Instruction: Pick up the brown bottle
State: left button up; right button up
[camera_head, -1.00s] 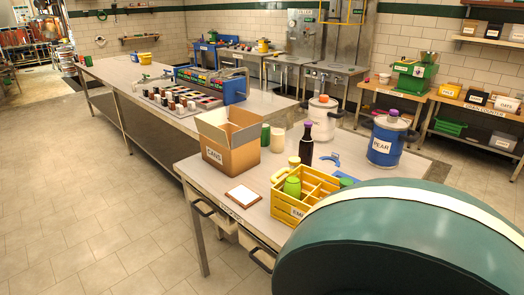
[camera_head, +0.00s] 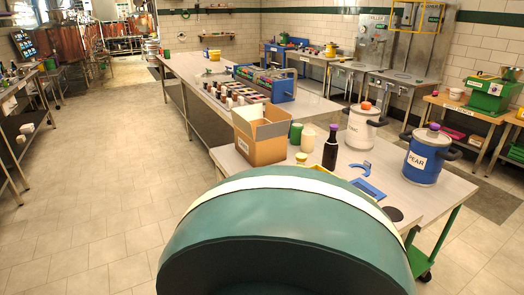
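The brown bottle (camera_head: 330,147), very dark with a purple cap, stands upright on the near steel table (camera_head: 430,200). It is right of a cream jar (camera_head: 307,139) and left of a white lidded pot (camera_head: 361,128). Its base is close to the top of a large rounded teal shape with a pale band (camera_head: 290,240), which fills the lower middle of the view. Neither of my grippers is in view.
An open cardboard box (camera_head: 262,138) and a green can (camera_head: 296,134) stand left of the bottle. A blue pot marked PEAR (camera_head: 426,158), a blue hook-shaped item (camera_head: 361,169) and a blue tray (camera_head: 368,189) are to the right. Open floor (camera_head: 110,200) lies left.

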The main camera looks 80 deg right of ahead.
aim_at(331, 148)
jog(key=k+l+u, duration=0.25)
jog(key=k, duration=0.2)
jog(key=k+u, duration=0.3)
jog(key=k, duration=0.2)
jog(key=k+l+z, duration=0.5)
jog(key=k+l, duration=0.2)
